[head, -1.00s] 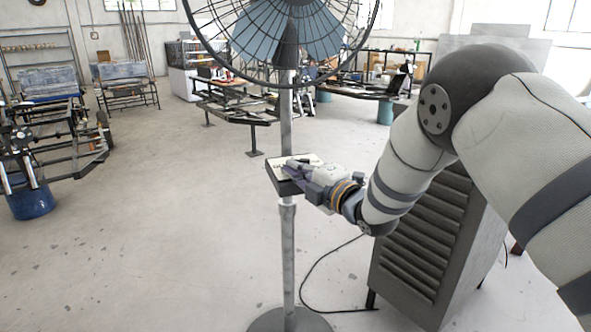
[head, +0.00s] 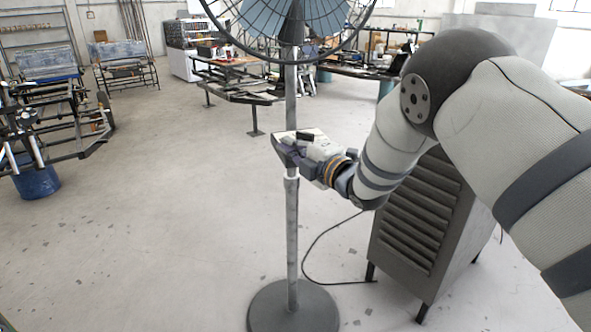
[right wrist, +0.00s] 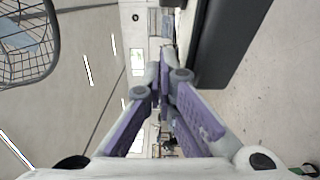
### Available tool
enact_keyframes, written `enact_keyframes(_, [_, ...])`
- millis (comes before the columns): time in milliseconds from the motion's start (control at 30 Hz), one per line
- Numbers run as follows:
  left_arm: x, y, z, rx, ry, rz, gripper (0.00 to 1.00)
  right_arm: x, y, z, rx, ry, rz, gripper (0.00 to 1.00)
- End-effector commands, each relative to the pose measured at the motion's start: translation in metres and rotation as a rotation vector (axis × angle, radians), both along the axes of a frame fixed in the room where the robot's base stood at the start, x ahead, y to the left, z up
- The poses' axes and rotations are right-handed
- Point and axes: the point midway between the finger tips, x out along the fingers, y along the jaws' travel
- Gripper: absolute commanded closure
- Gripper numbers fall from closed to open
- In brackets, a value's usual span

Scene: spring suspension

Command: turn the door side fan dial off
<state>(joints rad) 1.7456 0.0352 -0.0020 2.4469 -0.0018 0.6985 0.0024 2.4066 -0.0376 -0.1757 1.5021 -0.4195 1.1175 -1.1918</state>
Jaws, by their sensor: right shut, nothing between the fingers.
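The standing fan has a blue-bladed head (head: 268,18) in a wire cage, cut off at the top of the head view. A small control box (head: 310,132) with a pale top panel is on its pole. A small dark shape on the panel may be a dial, but its setting cannot be read. My right gripper (head: 291,156) is at the near side of the box and hides much of its front. In the right wrist view its purple-padded fingers (right wrist: 163,65) are shut and empty, beside the dark box (right wrist: 228,40). Contact cannot be told. My left gripper is out of view.
The fan's round base (head: 292,308) stands on open grey floor. A grey louvred cabinet (head: 425,225) stands at the right, with a black cable (head: 318,250) on the floor beside it. Workbenches (head: 232,82) stand behind. The fan cage (right wrist: 28,42) shows in the right wrist view.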

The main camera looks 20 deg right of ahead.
Motion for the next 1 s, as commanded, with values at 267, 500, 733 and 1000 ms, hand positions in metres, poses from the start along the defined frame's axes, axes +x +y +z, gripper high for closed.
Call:
enact_keyframes(267, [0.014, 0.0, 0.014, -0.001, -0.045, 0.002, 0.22, -0.062, 0.008, 0.005, 0.0, -0.003, 0.001, 1.0])
enact_keyframes(500, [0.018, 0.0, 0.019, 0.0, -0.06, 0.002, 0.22, -0.097, 0.01, 0.002, -0.001, -0.003, 0.0, 1.0])
enact_keyframes(733, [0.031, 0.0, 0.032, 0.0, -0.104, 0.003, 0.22, -0.108, -0.045, 0.003, -0.008, -0.012, 0.071, 1.0])
enact_keyframes(1000, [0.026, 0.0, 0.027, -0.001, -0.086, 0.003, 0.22, -0.083, -0.039, -0.003, 0.001, 0.001, 0.106, 1.0])
